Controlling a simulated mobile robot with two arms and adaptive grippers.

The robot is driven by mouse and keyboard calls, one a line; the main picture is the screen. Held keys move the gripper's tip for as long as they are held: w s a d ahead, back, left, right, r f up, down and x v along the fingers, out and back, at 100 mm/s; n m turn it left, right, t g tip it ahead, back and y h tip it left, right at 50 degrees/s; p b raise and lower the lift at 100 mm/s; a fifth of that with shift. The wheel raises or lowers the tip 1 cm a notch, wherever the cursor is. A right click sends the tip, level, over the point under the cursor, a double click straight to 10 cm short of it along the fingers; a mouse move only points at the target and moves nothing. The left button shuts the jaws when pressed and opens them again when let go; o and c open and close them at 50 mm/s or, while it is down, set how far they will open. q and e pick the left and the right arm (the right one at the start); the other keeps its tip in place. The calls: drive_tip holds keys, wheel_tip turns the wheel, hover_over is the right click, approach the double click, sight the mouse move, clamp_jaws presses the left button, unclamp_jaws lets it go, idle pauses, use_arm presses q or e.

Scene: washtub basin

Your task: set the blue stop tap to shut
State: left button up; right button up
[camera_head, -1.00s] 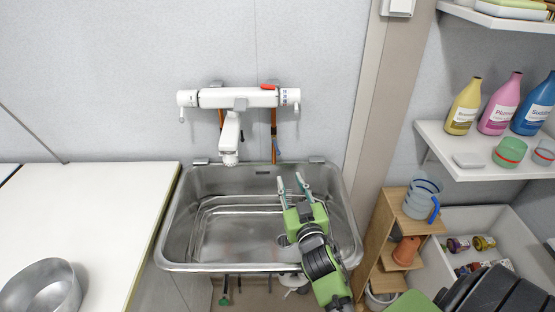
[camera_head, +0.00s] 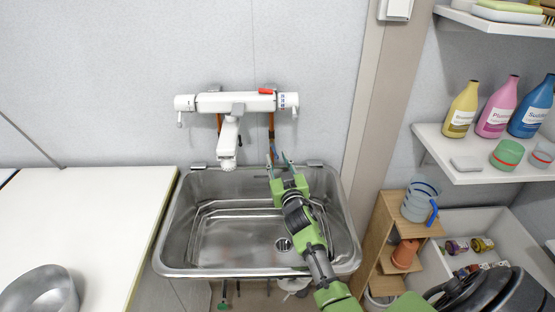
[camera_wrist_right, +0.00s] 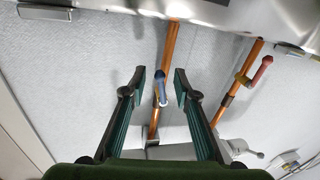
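The blue stop tap (camera_wrist_right: 161,88) is on a copper pipe (camera_wrist_right: 168,50) in the right wrist view. Its blue lever lies roughly along the pipe, slightly tilted. My right gripper (camera_wrist_right: 160,80) is open, one finger each side of the blue lever, with a visible gap on both sides; I cannot tell the depth between them. In the head view my right gripper (camera_head: 279,157) is at the back rim of the basin, below the right-hand pipe (camera_head: 271,128); the blue tap is not clear there. My left gripper is not in view.
A second tap with a red lever (camera_wrist_right: 262,70) is on the neighbouring pipe. The white mixer tap (camera_head: 235,102) is on the wall above the steel basin (camera_head: 200,262). A white counter (camera_head: 90,215) is left; a wooden shelf (camera_head: 380,240) stands right.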

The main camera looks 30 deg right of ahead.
drive_tip(key=shift+w+d, duration=0.15)
drive_tip(key=shift+w, duration=0.25)
drive_tip(key=shift+c, duration=0.4)
clamp_jaws()
drive_tip(key=shift+s+r, duration=0.1)
drive_tip(key=shift+s+d+r+n+g+h+p, duration=0.25)
drive_tip(key=shift+d+r+n+g+p, duration=0.4)
drive_tip(key=shift+n+p, duration=1.3)
drive_tip(key=shift+s+d+r+n+g+h+p, duration=0.15)
drive_tip(key=shift+s+d+r+n+g+p, duration=0.15)
drive_tip(key=shift+r+n+p, duration=1.55)
drive_tip(key=shift+s+d+f+n+g+h+p, duration=0.1)
drive_tip(key=shift+s+d+n+g+h+p, duration=0.3)
drive_tip(key=shift+n+p, duration=1.6)
drive_tip(key=shift+w+n+b, duration=0.15)
drive_tip(key=shift+n+b, duration=0.5)
drive_tip(key=shift+n, duration=0.15)
